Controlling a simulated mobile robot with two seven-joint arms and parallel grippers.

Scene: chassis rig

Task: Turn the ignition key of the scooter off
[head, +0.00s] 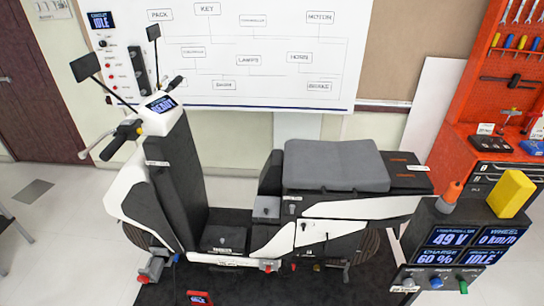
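A white and black scooter (135,200) stands side-on across the middle, its handlebar at the left and its grey seat (335,165) at the right. The small dash display (161,104) between the handlebars is lit and seems to read READY. A small white label (157,163) sits on the black inner leg shield below the handlebar; its text is too small to read. I cannot make out the ignition key or its position for certain. Neither of my grippers is in view.
A console (455,250) at the lower right shows 49 V, 0 km/h, 60 % and IDLE; a yellow block (510,193) sits on it. An orange tool bench (480,140) stands at the right. Two mirrors, one at the left (85,67), rise above the handlebar. Floor at the left is mostly clear.

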